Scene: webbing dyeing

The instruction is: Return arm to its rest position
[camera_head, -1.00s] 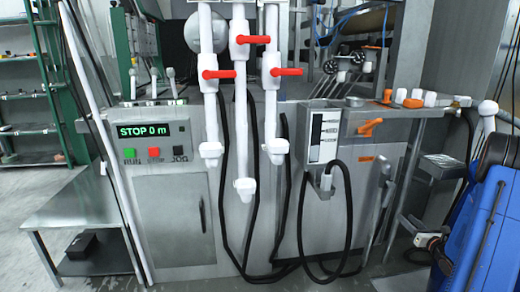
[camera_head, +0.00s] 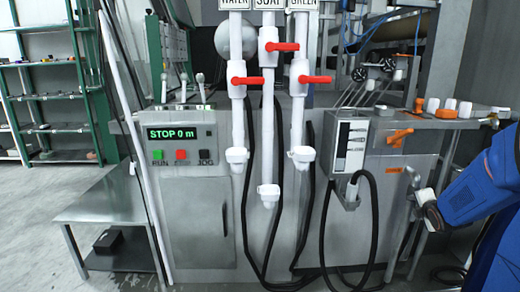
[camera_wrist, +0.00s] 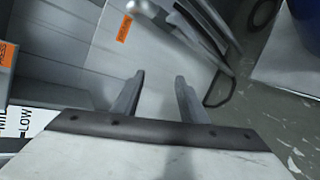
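In the wrist view my gripper (camera_wrist: 157,78) has its two grey fingers apart, with nothing between them. Behind the fingers are a grey machine panel with an orange label (camera_wrist: 124,29) and a curved metal handle at the top. A white plate marked "LOW" (camera_wrist: 25,118) is at the left edge. In the head view my blue arm comes in from the right edge, beside the machine's right end. My gripper's fingers cannot be made out clearly there.
The grey machine has a control panel (camera_head: 181,133) reading "STOP 0 m". Three white pipes with red valve handles (camera_head: 247,81) stand in front. A black hose (camera_head: 324,225) loops below the level gauge (camera_head: 351,144). A low metal table (camera_head: 104,207) stands left; open floor lies beyond it.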

